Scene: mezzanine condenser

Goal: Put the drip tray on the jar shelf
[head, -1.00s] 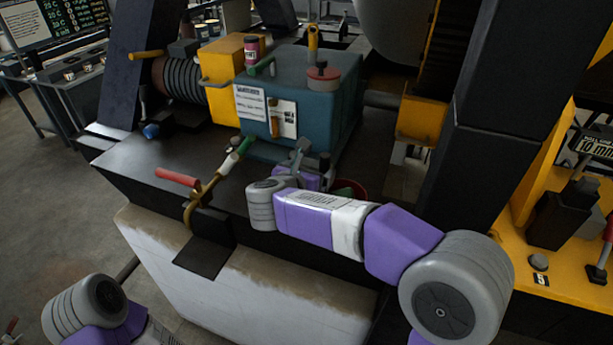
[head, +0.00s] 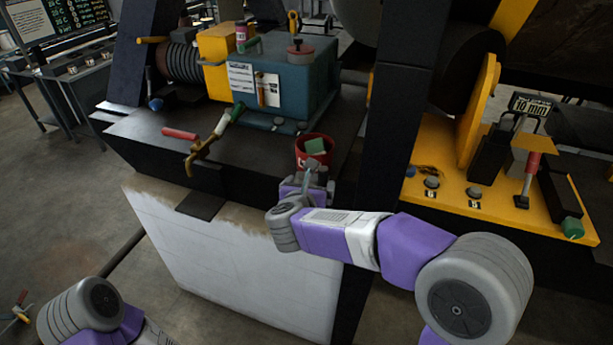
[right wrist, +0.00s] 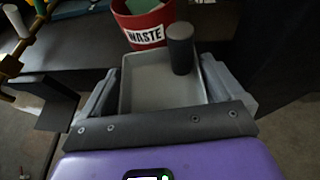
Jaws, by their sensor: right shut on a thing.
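The drip tray looks to be the shallow grey tray (right wrist: 150,88) in the right wrist view. It lies between the two fingers of my right gripper (right wrist: 163,95), which is shut on it. A dark cylinder (right wrist: 181,50) shows at the tray's far right part; I cannot tell whether it belongs to the tray. In the head view my right gripper (head: 314,178) is just in front of a red waste bin, and the tray is hard to make out there. I cannot pick out the jar shelf with certainty. My left gripper is out of view.
The red waste bin (head: 316,151) holds a green thing and stands on the black bench (head: 160,145). A teal box (head: 300,85) stands behind. A yellow platform (head: 425,150) with tools is at right.

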